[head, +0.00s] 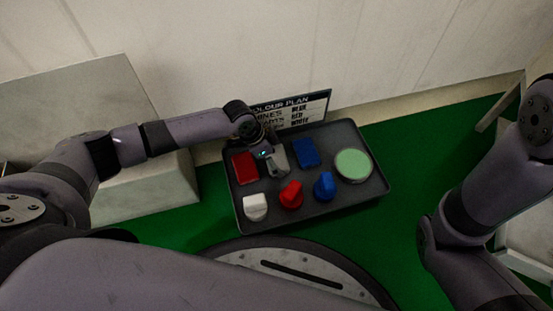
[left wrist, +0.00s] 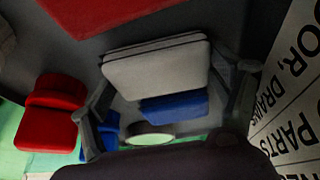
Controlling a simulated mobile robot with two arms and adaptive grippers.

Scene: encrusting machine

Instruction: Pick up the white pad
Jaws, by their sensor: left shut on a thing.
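My left gripper (head: 273,166) reaches down over the dark tray (head: 353,203), between the red pad (head: 244,168) and the blue pad (head: 306,152). In the left wrist view the white pad (left wrist: 157,66), a pale block with rounded edges, sits between the two fingers of my left gripper (left wrist: 172,84), which is shut on it. In the head view the gripper mostly hides the pad. I cannot tell whether the pad is clear of the tray floor. My right arm shows at the right, but its gripper is out of the picture.
A white knob (head: 255,207), a red knob (head: 291,195) and a blue knob (head: 324,187) stand along the tray's near side. A pale green disc (head: 353,164) lies at its right. A colour plan sign (head: 315,107) stands close behind the tray.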

